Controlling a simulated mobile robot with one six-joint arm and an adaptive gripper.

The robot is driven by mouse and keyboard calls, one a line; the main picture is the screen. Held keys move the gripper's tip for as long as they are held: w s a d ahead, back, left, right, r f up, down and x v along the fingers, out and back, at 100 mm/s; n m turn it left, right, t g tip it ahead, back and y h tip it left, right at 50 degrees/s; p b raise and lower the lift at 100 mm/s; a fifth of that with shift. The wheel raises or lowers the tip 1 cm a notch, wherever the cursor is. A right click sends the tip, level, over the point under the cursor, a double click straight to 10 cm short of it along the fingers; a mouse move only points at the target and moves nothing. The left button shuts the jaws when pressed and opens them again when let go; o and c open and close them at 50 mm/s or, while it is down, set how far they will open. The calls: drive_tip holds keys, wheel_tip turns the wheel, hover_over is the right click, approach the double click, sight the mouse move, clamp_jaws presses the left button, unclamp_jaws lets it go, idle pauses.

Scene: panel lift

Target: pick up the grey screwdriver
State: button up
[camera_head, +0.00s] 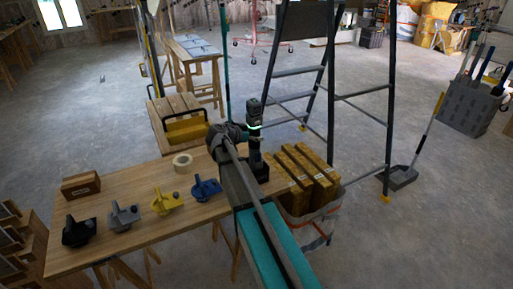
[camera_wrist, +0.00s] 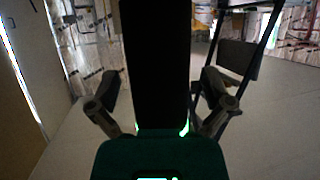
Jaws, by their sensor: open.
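The grey screwdriver (camera_head: 123,217) lies on the wooden workbench (camera_head: 148,230) in the head view. It is a squat grey tool in a row, between a black one (camera_head: 78,231) at left and a yellow one (camera_head: 165,201) at right, with a blue one (camera_head: 206,188) further right. My gripper (camera_wrist: 160,88) shows in the wrist view with its two fingers spread wide apart. No screwdriver shows between them. In the head view my arm is folded beyond the right end of the row, clear of the grey screwdriver; the fingers are hard to make out there.
A tape roll (camera_head: 182,160) and a small wooden block (camera_head: 81,185) lie behind the row. A bag of long boxes (camera_head: 307,170) and a stepladder (camera_head: 329,75) stand at right. The bench front is clear.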

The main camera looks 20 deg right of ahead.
sight(249, 112)
idle(0.3)
drive_tip(key=c, duration=1.3)
drive_tip(key=shift+w+r+p, duration=0.1)
drive_tip(key=shift+r+p, duration=0.15)
drive_tip(key=shift+p, duration=0.05)
drive_tip(key=shift+c, duration=0.2)
wheel_tip(249, 112, up, 10)
drive_tip(key=p, duration=0.9)
drive_tip(key=shift+f, duration=0.25)
drive_tip(key=shift+a, duration=0.1)
